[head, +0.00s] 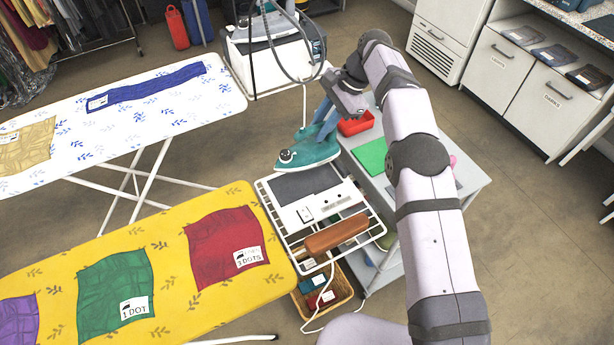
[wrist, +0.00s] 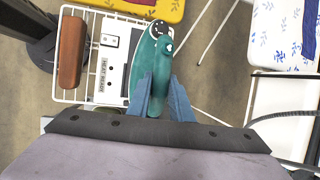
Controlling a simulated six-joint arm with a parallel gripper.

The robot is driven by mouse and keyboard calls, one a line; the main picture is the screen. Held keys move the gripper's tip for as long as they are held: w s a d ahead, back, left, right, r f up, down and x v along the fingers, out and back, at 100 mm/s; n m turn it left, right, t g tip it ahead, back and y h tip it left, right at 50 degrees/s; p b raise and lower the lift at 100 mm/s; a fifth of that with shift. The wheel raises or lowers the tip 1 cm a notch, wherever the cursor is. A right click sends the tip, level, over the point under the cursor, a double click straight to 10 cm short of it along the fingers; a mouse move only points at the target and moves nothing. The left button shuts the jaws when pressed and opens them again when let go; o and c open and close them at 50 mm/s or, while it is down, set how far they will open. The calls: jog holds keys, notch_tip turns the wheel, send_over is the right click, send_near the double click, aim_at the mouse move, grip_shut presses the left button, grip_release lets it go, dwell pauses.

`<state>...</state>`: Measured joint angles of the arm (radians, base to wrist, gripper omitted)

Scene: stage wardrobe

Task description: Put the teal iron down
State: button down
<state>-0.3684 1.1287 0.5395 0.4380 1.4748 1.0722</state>
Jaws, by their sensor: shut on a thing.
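My gripper (head: 322,118) has blue fingers shut on the handle of the teal iron (head: 310,152). In the wrist view the fingers (wrist: 160,88) sit on both sides of the handle of the iron (wrist: 144,62). The iron is roughly level, its round dial end toward the left in the head view. It is over or beside the back edge of a white wire rack (head: 283,243) with a dark grey pad (head: 306,184). I cannot tell whether its sole touches anything. In the wrist view the iron covers part of the rack's grey plate.
A brown wooden block (head: 337,234) and a white switch panel (head: 322,204) are on the rack. A yellow ironing board (head: 170,225) with garments adjoins on the left; a white board (head: 60,120) stands behind it.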

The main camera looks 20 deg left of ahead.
aim_at(318, 152)
jog(key=shift+f+p, duration=1.3)
jog(key=shift+f, duration=3.55)
jog(key=shift+f, duration=0.15)
jog(key=c, duration=1.6)
grip_release()
jog(key=shift+f, duration=0.1)
jog(key=b+v, duration=0.3)
jog(key=v, duration=0.8)
jog(key=shift+r, duration=0.2)
jog(key=shift+d+r, duration=0.25)
jog(key=shift+r, duration=0.15)
jog(key=shift+d, duration=0.1)
